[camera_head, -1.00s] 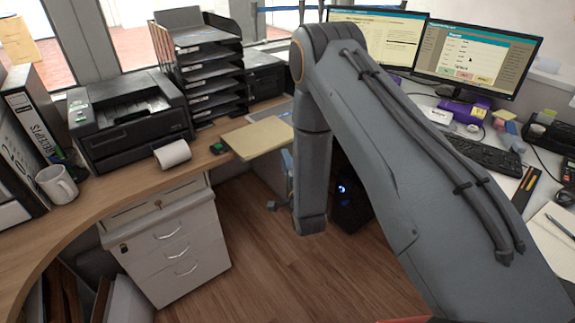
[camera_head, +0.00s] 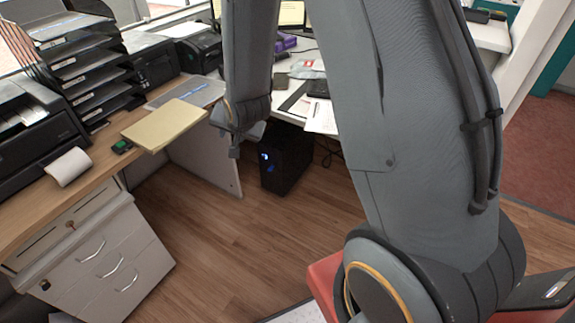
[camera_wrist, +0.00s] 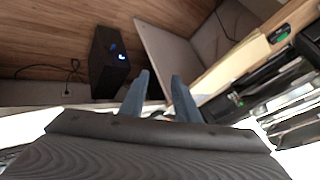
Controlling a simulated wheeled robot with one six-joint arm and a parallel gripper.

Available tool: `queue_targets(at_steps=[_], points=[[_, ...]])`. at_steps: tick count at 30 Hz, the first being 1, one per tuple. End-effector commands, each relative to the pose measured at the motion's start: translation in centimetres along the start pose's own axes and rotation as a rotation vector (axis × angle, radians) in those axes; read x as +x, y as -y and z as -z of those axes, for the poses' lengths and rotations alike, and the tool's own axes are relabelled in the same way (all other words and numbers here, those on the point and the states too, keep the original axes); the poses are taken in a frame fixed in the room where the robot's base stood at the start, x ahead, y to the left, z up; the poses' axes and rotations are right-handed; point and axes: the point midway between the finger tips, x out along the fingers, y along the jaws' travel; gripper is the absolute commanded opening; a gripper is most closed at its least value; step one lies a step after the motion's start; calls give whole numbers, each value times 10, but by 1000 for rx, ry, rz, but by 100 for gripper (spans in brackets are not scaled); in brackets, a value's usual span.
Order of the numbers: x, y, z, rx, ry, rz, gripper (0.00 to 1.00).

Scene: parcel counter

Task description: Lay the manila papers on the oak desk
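The manila papers (camera_head: 165,125) are a flat, pale yellow stack at the inner edge of the oak desk (camera_head: 100,172). Their near side seems to reach past the edge; what bears them underneath is hidden. A pale yellow strip in the wrist view (camera_wrist: 222,76) may be these papers. My gripper (camera_head: 235,150) is small in the head view, just right of the papers and apart from them, over the floor gap. In the wrist view my gripper's two fingers (camera_wrist: 158,85) stand apart with nothing seen between them.
A small green-topped item (camera_head: 122,147) and a paper roll (camera_head: 68,166) lie left of the papers. A printer (camera_head: 35,130) and black tray stack (camera_head: 85,60) stand behind. White drawers (camera_head: 100,255) are below. A black computer tower (camera_head: 286,158) stands on the floor.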

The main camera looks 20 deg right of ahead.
Motion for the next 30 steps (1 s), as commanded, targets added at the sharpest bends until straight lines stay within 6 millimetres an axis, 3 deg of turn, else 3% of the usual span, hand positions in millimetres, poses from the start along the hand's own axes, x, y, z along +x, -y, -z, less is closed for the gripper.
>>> queue_targets(at_steps=[1, 9, 15, 20, 30], points=[[-22, -10, -1, -59, 44, -43, 29], [-140, -79, -44, -388, 375, -228, 29], [-206, -112, -75, -541, 573, -267, 29], [-226, -123, -83, -584, 634, -272, 29], [-227, -124, -84, -587, 640, -272, 29]])
